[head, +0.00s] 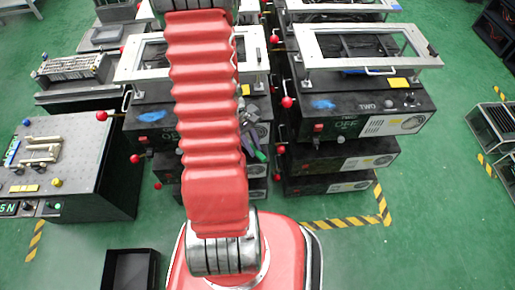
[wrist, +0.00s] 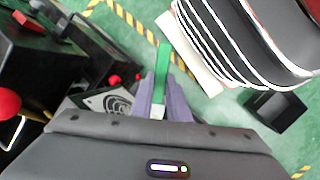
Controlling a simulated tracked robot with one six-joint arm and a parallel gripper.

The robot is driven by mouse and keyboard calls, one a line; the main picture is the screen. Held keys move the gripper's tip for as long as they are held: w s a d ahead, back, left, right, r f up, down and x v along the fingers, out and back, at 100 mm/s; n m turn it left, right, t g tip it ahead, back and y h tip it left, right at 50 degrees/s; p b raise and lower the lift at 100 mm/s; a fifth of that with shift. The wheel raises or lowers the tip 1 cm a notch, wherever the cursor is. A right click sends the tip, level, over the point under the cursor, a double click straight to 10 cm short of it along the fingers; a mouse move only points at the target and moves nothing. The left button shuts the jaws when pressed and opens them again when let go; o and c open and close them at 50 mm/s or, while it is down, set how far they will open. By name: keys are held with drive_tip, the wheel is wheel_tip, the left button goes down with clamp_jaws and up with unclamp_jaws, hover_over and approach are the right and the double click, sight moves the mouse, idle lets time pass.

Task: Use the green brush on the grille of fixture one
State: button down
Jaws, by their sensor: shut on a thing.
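The green brush (wrist: 163,62) is held between the purple fingers of my gripper (wrist: 165,100), which is shut on it. In the head view the brush (head: 261,155) shows as a small green strip beside my gripper (head: 253,138), right of my red arm. Fixture one (head: 155,115) appears to be the dark box left of the one marked TWO; my arm hides much of it, including its label. A round-patterned grille (wrist: 116,103) on a pale panel lies just left of my fingers in the wrist view, partly hidden by my gripper body. I cannot tell whether the brush touches it.
Fixture two (head: 365,112) stands to the right with its own grille (head: 411,124) and a metal frame on top. Red-knobbed levers (head: 287,102) stick out between the fixtures. A grey bench (head: 75,150) is at left, a black bin (head: 131,270) in front.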

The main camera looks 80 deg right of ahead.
drive_tip(key=shift+w+a, duration=0.1)
drive_tip(key=shift+w, duration=0.75)
drive_tip(key=shift+r, duration=0.15)
drive_tip(key=shift+s+a+r, duration=0.1)
drive_tip(key=shift+a+r, duration=0.05)
drive_tip(key=shift+r, duration=0.5)
drive_tip(key=shift+s, duration=0.1)
drive_tip(key=shift+s+d, duration=0.25)
drive_tip(key=shift+s, duration=0.5)
drive_tip(key=shift+s+d, duration=0.25)
drive_tip(key=shift+s, duration=0.5)
